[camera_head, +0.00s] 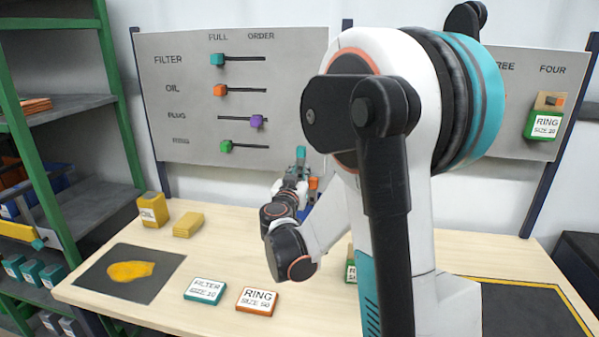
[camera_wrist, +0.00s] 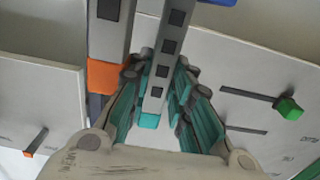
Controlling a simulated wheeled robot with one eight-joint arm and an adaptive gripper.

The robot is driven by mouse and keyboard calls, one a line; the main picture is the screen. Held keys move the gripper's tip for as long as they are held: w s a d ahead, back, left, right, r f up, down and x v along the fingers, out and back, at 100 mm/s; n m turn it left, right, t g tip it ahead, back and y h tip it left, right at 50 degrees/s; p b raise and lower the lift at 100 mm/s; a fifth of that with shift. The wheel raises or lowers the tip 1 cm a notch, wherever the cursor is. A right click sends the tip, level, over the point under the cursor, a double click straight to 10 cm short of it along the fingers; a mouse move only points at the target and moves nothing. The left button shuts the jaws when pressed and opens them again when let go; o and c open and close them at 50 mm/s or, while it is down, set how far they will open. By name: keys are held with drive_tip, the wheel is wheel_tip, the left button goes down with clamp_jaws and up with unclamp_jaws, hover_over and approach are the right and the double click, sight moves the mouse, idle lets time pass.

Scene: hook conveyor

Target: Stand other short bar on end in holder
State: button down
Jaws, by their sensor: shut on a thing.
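My gripper (camera_head: 296,177) is above the back of the table, in front of the grey board, partly hidden by my own arm. It is shut on a grey bar with dark square marks and a teal end (camera_wrist: 158,75). This teal end points up in the head view (camera_head: 300,153). A second grey bar with an orange end (camera_wrist: 107,70) is close beside it, outside the fingers; its orange end shows right of the gripper (camera_head: 313,184). A blue part (camera_head: 313,207), maybe the holder, is mostly hidden behind my arm. I cannot tell whether the held bar touches it.
The grey slider board (camera_head: 240,130) stands behind the table. A yellow oil can (camera_head: 152,210), a yellow block (camera_head: 188,224), a dark mat (camera_head: 108,283), a filter box (camera_head: 205,290) and a ring box (camera_head: 257,301) lie left and front. Shelves (camera_head: 75,145) stand at left.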

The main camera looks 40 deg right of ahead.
drive_tip(key=c, duration=1.4)
unclamp_jaws()
drive_tip(key=shift+o, duration=0.2)
drive_tip(key=v, duration=1.2)
drive_tip(key=shift+a, duration=0.1)
drive_tip(key=s+a+f+n+g+y, duration=0.2)
drive_tip(key=s+a+y, duration=0.4)
drive_tip(key=s+a, duration=0.4)
drive_tip(key=s+a+f+n+g+y, duration=0.3)
drive_tip(key=s+a+n+y, duration=0.4)
drive_tip(key=s+a, duration=0.3)
drive_tip(key=shift+a+f+n, duration=0.25)
drive_tip(key=shift+f+n, duration=0.05)
drive_tip(key=shift+f, duration=0.35)
